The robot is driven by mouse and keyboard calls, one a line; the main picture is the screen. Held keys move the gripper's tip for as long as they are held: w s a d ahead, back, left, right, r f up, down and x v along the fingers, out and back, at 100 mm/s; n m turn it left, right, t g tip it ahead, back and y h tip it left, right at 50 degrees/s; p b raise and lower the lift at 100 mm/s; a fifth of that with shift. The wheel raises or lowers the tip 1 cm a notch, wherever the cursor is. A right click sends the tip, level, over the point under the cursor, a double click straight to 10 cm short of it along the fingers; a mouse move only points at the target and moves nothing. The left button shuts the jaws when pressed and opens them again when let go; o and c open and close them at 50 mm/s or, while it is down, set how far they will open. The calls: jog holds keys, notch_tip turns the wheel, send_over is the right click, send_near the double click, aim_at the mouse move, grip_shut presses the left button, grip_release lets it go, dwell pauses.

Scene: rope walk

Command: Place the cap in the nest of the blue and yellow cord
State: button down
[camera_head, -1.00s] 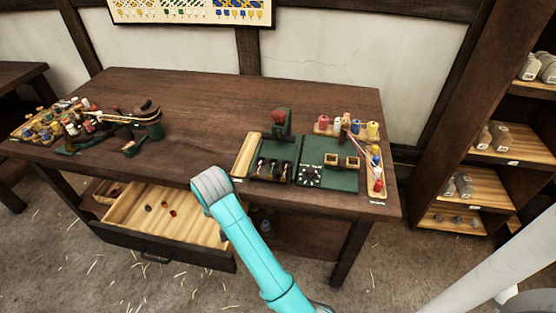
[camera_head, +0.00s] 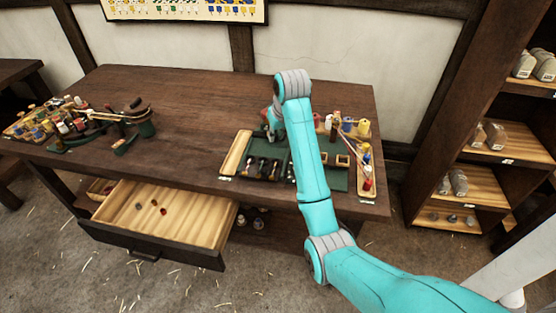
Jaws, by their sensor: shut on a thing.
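My arm reaches up over the right half of the bench, and its grey joint covers part of the work area.
The middle of the bench (camera_head: 195,130) is clear.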

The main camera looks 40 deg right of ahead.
jog(key=shift+f, duration=4.35)
jog(key=shift+f, duration=0.55)
jog(key=c, duration=1.1)
grip_release()
jog(key=shift+r, duration=0.6)
jog(key=v, duration=0.7)
jog(key=shift+s+r, duration=0.15)
jog(key=shift+r, duration=0.05)
